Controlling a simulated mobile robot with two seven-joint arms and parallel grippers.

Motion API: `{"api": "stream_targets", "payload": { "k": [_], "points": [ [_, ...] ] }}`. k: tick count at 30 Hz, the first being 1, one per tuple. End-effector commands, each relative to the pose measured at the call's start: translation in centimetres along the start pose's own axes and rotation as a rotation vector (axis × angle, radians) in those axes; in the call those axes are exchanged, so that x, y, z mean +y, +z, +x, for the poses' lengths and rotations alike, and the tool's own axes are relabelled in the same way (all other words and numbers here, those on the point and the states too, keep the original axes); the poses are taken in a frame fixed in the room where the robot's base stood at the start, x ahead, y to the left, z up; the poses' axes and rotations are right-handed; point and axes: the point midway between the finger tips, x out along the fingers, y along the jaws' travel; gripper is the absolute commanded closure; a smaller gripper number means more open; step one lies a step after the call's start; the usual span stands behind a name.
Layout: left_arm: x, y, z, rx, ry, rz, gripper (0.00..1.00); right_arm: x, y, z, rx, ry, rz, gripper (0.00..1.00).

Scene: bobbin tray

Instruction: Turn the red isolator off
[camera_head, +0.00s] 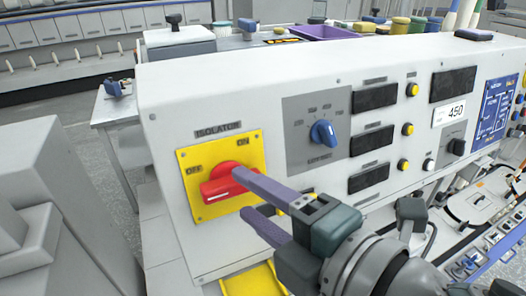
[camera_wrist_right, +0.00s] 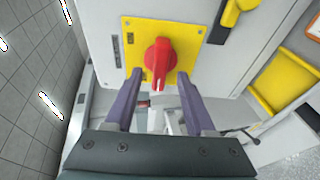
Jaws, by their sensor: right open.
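The red isolator (camera_head: 222,188) is a rotary knob with a bar handle on a yellow plate (camera_head: 207,211). In the head view the bar lies roughly level across the plate. I cannot tell exactly which mark it points to. My right gripper (camera_head: 242,192) is open in front of the knob, its purple fingers above and below the bar's right part. In the right wrist view the knob (camera_wrist_right: 159,62) shows between the open fingers (camera_wrist_right: 160,79), with gaps on both sides. My left gripper is not in view.
Right of the isolator are a blue selector knob (camera_head: 323,133), black displays and yellow buttons. A yellow bin (camera_wrist_right: 287,82) is beside the panel in the wrist view. A grey cabinet (camera_head: 60,200) stands at the left. Bobbins and a purple tray (camera_head: 325,32) are behind.

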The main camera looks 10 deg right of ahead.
Motion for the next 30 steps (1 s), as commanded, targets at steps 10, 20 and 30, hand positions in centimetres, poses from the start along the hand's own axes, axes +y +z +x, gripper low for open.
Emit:
{"api": "stream_targets", "payload": {
  "k": [10,20,30],
  "points": [
    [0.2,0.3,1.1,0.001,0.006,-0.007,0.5,-0.3,0.0,-5.8,0.0,-0.002,-0.001,0.45],
    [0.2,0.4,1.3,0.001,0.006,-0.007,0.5,0.0,0.0,-6.9,0.0,0.0,-0.001,0.45],
    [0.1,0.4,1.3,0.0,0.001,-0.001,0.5,0.2,3.7,-7.4,-0.215,-0.037,0.286,0.45]
  ]
}}
